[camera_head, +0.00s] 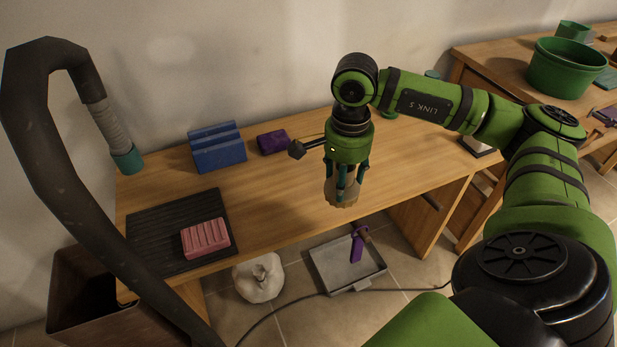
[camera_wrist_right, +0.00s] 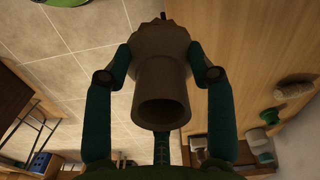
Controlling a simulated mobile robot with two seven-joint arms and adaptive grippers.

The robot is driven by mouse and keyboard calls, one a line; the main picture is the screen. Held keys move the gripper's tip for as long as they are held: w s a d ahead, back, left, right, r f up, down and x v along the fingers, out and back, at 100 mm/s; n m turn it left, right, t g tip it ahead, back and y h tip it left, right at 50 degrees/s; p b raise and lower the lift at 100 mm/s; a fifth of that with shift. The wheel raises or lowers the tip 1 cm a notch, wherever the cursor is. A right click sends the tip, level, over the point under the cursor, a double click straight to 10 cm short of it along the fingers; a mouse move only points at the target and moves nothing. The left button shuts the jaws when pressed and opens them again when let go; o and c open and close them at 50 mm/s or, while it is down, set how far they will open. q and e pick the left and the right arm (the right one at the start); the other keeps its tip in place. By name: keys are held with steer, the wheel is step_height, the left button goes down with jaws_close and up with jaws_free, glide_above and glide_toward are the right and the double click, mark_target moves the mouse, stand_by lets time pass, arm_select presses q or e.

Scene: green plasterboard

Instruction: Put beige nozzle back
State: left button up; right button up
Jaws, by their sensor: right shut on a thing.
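The beige nozzle (camera_head: 341,195) is between the teal fingers of my right gripper (camera_head: 346,178), which is shut on it. It hangs below the gripper, above the front edge of the wooden desk (camera_head: 285,185). In the right wrist view, the nozzle (camera_wrist_right: 162,92) shows its round open end toward the camera, with fingers of the right gripper (camera_wrist_right: 160,72) on both sides; its colour looks darker there. My left gripper is not in view.
A dark bent hose (camera_head: 45,150) with a teal end stands at the left. On the desk are a blue holder (camera_head: 218,150), a purple block (camera_head: 272,142) and a pink block (camera_head: 206,240) on a black mat (camera_head: 160,220). A grey tray (camera_head: 335,275) and a white sack (camera_head: 258,280) are on the floor.

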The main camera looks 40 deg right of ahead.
steer(key=w+a+f, duration=0.1)
steer(key=w+f, duration=0.1)
steer(key=w, duration=0.1)
steer(key=w+a+f+p, duration=0.1)
steer(key=w+f, duration=0.1)
steer(key=w, duration=0.2)
steer(key=w+a+f+p, duration=0.1)
steer(key=w+a+f, duration=0.1)
steer(key=w, duration=0.1)
steer(key=shift+w+f, duration=0.35)
steer(key=shift+w, duration=0.05)
step_height(320, 180, down, 4)
steer(key=shift+r+p, duration=0.1)
steer(key=shift+p, duration=0.4)
steer(key=shift+f, duration=0.3)
steer(key=o, duration=1)
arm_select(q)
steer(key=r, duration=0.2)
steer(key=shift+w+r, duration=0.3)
arm_select(e)
steer(key=shift+r, duration=0.1)
steer(key=shift+r, duration=0.25)
arm_select(q)
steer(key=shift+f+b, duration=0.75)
steer(key=shift+b, duration=0.2)
arm_select(e)
step_height(320, 180, up, 12)
steer(key=shift+f, duration=0.15)
